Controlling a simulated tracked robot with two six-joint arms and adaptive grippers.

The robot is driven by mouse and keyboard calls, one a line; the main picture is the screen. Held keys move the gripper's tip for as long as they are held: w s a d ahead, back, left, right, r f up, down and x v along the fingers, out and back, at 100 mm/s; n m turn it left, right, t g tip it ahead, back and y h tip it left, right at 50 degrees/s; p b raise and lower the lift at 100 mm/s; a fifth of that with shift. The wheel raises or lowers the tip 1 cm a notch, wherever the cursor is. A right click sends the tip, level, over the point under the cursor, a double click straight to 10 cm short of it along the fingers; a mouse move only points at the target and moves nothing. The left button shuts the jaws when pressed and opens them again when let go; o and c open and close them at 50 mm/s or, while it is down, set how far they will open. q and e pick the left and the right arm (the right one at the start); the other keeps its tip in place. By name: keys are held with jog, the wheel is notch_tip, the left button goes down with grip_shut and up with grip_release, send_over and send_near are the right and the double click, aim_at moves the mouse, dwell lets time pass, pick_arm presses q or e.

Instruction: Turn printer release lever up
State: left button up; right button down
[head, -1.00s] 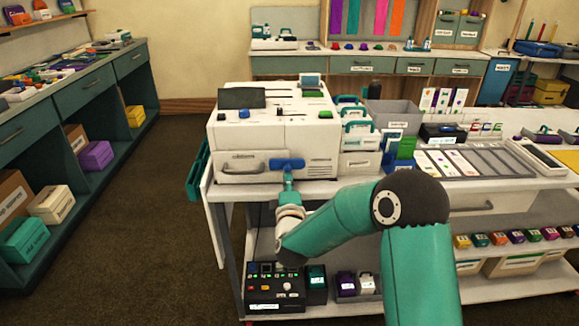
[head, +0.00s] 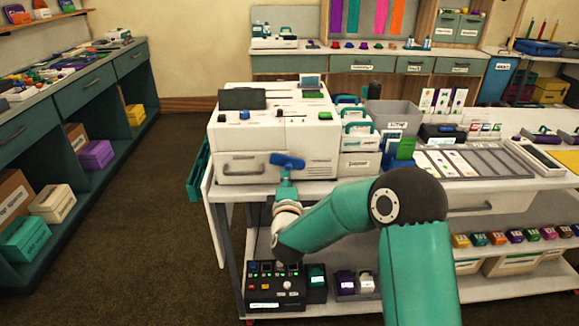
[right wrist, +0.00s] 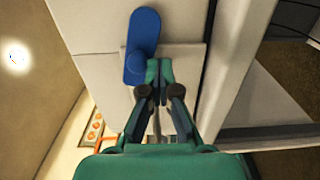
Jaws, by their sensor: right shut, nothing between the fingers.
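The white printer (head: 270,130) stands on the cart's top. Its blue release lever (head: 288,162) is on the front face, lying nearly sideways with its left end a little higher than its right. In the right wrist view the blue lever (right wrist: 143,35) is just ahead and left of my fingers. My right gripper (head: 285,175) is just below the lever in the head view. In the right wrist view its fingertips (right wrist: 159,70) are together and empty, close beside the lever's near end; I cannot tell whether they touch. My left gripper is out of view.
White boxes (head: 358,163) with teal handles and a grey bin (head: 397,113) stand right of the printer. A black control box (head: 275,286) sits on the lower shelf under my right arm. The floor left of the cart is clear.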

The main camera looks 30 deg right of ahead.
jog(key=shift+a+r, duration=0.1)
jog(key=shift+r, duration=0.3)
